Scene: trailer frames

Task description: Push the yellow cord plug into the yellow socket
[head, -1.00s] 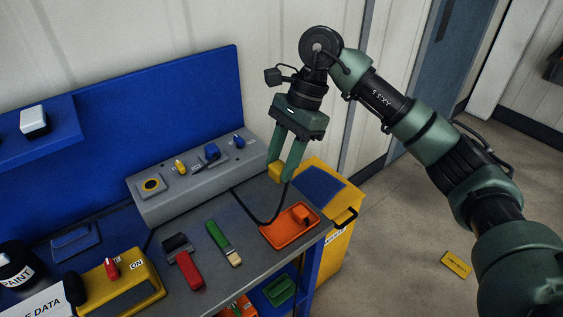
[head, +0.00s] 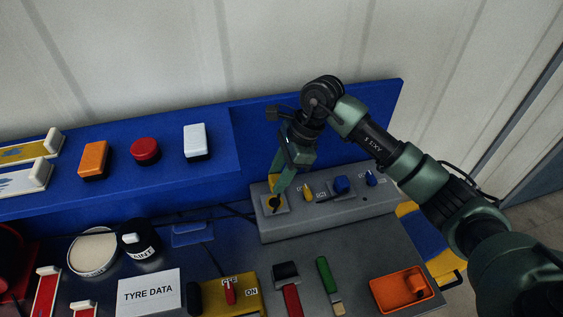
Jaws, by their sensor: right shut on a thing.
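My right gripper (head: 277,192) is shut on the yellow cord plug (head: 275,181), at the left end of the grey panel. The plug shows only as a yellow patch beside the fingers, which partly hide it. The yellow socket (head: 268,209) is a yellow ring with a dark middle on a grey plate, on the panel's sloping face. The fingertips are right over the socket, overlapping its upper part in this view. I cannot tell whether the plug touches it or is in it. My left gripper is not in view.
The grey panel (head: 330,220) also has a small yellow knob (head: 308,194), a blue connector (head: 341,185) and a blue switch (head: 371,178). A blue backboard rises behind it. In front lie an orange tray (head: 385,290), a green brush (head: 325,271) and a yellow switch box (head: 246,301).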

